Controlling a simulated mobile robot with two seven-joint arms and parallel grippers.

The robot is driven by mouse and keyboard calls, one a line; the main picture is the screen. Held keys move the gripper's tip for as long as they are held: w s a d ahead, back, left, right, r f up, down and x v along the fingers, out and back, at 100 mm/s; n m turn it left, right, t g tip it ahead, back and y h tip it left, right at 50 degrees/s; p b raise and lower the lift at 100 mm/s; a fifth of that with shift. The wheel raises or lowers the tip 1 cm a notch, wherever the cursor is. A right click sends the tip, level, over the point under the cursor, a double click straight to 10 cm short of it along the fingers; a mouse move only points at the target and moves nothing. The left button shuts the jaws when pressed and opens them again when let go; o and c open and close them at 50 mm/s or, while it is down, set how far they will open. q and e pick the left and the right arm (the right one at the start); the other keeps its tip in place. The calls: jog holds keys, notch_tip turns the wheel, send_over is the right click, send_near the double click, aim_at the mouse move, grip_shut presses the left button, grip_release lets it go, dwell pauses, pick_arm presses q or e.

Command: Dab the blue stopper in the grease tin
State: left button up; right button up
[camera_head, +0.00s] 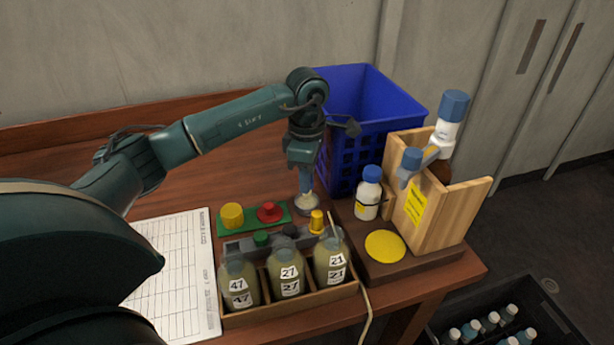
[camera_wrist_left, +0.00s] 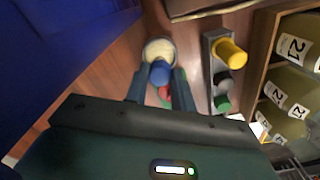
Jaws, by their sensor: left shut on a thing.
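My left gripper (camera_head: 303,172) points down at the table beside the blue crate. In the left wrist view its two fingers (camera_wrist_left: 160,88) are shut on the blue stopper (camera_wrist_left: 160,73). The grease tin (camera_head: 307,206) is a small round tin on the table right under the gripper. In the wrist view the tin (camera_wrist_left: 160,47) shows a pale cream filling, and the stopper overlaps its near side. I cannot tell whether the stopper touches the grease. My right gripper is in neither view.
A blue crate (camera_head: 350,102) stands close behind the gripper. A green plate (camera_head: 251,220) with yellow and red knobs lies left of the tin. A grey stopper rack (camera_head: 232,248) and a wooden box (camera_head: 290,308) of numbered bottles stand in front. A wooden stand (camera_head: 463,207) is at right.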

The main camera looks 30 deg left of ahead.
pick_arm(q)
jog(key=shift+r+p, duration=1.5)
jog(key=shift+r, duration=0.95)
